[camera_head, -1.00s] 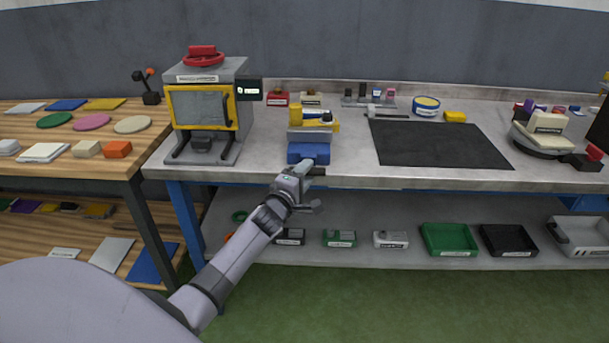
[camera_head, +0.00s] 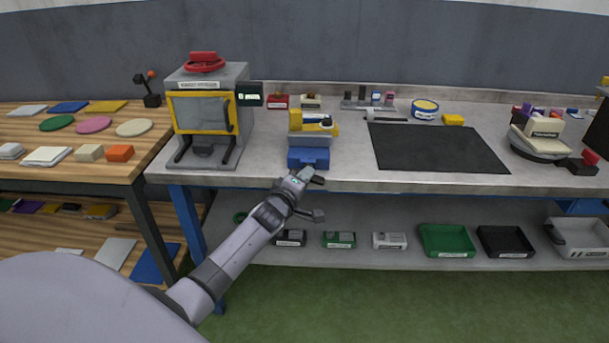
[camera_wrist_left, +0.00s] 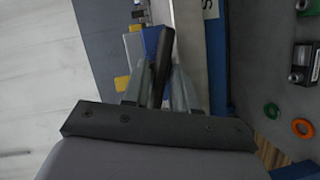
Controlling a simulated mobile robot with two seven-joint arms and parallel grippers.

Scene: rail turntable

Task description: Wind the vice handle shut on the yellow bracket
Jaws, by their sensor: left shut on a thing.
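The blue vice (camera_head: 308,158) stands at the front edge of the grey workbench, left of the black mat. The yellow bracket (camera_head: 296,122) is at the vice's top, by its grey jaws; whether the jaws touch it I cannot tell. My left gripper (camera_head: 304,180) is in front of the vice, just off the bench edge. In the left wrist view its two fingers (camera_wrist_left: 160,85) are shut on the dark vice handle (camera_wrist_left: 168,45), with part of the blue vice (camera_wrist_left: 151,42) behind. My right gripper is out of view.
A yellow-framed machine (camera_head: 202,113) with a red wheel stands left of the vice. The black mat (camera_head: 437,147) lies to the right. A lower shelf holds small boxes and trays, including a green tray (camera_head: 447,240). The bench front right of the vice is clear.

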